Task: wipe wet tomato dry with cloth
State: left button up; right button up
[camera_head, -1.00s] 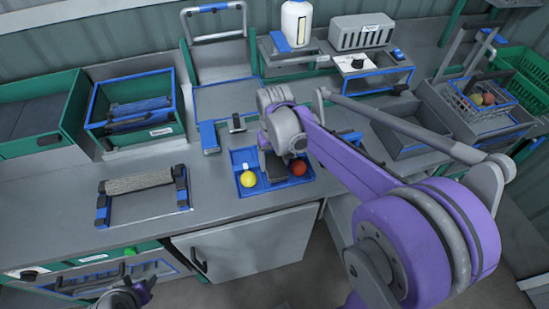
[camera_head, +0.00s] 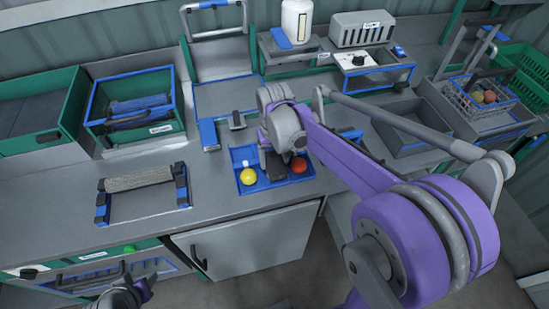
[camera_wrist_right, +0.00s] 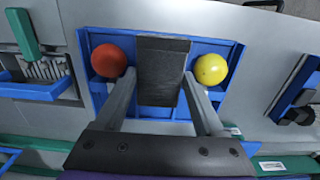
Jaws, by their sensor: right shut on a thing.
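A red tomato (camera_head: 299,165) and a yellow tomato (camera_head: 248,176) sit apart in a shallow blue tray (camera_head: 272,184) on the bench. Both show in the right wrist view, red (camera_wrist_right: 108,60) at left and yellow (camera_wrist_right: 211,69) at right. My right gripper (camera_wrist_right: 160,80) is shut on a flat dark grey piece (camera_wrist_right: 162,65), which looks like the cloth. It hangs between the two tomatoes over the tray; whether it touches either is unclear. I cannot tell which tomato is wet. My left gripper (camera_head: 142,289) is low at the bottom left, away from the tray.
A rack with a grey textured roll (camera_head: 138,181) stands left of the tray. A green bin with blue rim (camera_head: 160,130) holds folded blue things behind it. A wire basket with fruit (camera_head: 463,97) stands at the right. Bench between rack and tray is clear.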

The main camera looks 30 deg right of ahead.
jog(key=shift+f, duration=0.2)
jog(key=shift+w, duration=0.2)
jog(key=shift+w+d, duration=0.25)
jog(key=shift+w, duration=0.6)
jog(key=shift+s+a, duration=0.25)
jog(key=shift+s, duration=0.85)
jog(key=shift+s+a, duration=0.25)
jog(key=shift+s, duration=0.8)
jog(key=shift+w, duration=0.1)
jog(key=shift+w+d, duration=0.3)
jog(key=shift+w, duration=0.75)
jog(key=shift+w+d, duration=0.25)
jog(key=shift+w, duration=0.8)
jog(key=shift+s+a+b, duration=0.15)
jog(key=shift+s+a, duration=0.15)
jog(key=shift+s, duration=0.8)
jog(key=shift+s+a+b, duration=0.15)
jog(key=shift+s+a, duration=0.1)
jog(key=shift+s, duration=0.8)
